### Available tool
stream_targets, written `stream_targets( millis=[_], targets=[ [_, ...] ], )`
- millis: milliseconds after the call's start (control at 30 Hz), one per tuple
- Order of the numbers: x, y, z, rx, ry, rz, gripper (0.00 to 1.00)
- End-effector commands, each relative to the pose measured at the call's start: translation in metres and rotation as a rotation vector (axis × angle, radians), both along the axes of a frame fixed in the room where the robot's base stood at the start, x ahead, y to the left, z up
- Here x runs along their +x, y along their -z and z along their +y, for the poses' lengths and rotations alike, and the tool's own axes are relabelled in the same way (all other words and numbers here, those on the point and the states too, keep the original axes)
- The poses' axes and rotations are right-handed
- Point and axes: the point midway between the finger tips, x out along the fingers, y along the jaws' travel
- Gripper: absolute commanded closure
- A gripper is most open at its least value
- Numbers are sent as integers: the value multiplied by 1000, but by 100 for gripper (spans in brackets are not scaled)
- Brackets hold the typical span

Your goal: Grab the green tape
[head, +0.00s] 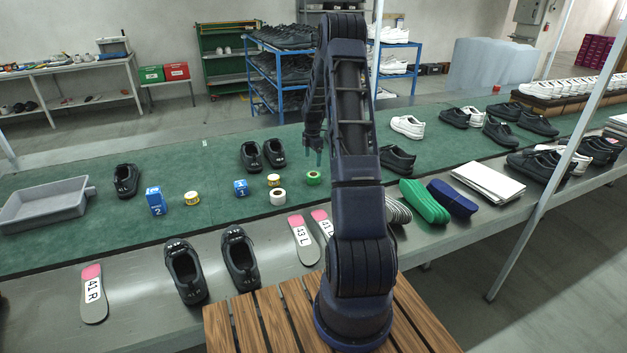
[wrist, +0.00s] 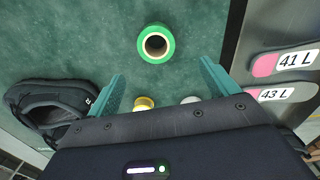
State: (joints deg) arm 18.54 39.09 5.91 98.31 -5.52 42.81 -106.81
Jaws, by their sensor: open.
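The green tape (head: 313,178) is a small roll lying flat on the green mat of the line, just left of my arm in the head view. In the wrist view the green tape (wrist: 156,43) lies ahead of my fingertips, near the top middle, with its pale core showing. My gripper (head: 313,150) hangs above the mat over the tape, apart from it. In the wrist view my gripper (wrist: 162,85) has its two teal fingers spread wide, with nothing held between them.
A white roll (head: 278,197) and a yellow roll (head: 273,180) lie left of the tape. Insoles (head: 303,240) lie on the metal edge. Bare mat surrounds the tape in the wrist view.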

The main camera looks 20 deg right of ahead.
Motion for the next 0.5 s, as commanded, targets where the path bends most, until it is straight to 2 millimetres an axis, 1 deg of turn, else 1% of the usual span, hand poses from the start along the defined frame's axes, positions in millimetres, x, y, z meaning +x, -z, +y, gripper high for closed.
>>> stream_targets(
  millis=[167,400,500],
  targets=[
    [1,13,0,2,-5,3,14],
    [1,46,0,2,-3,2,14],
    [1,56,-1,2,-3,2,14]
  ],
)
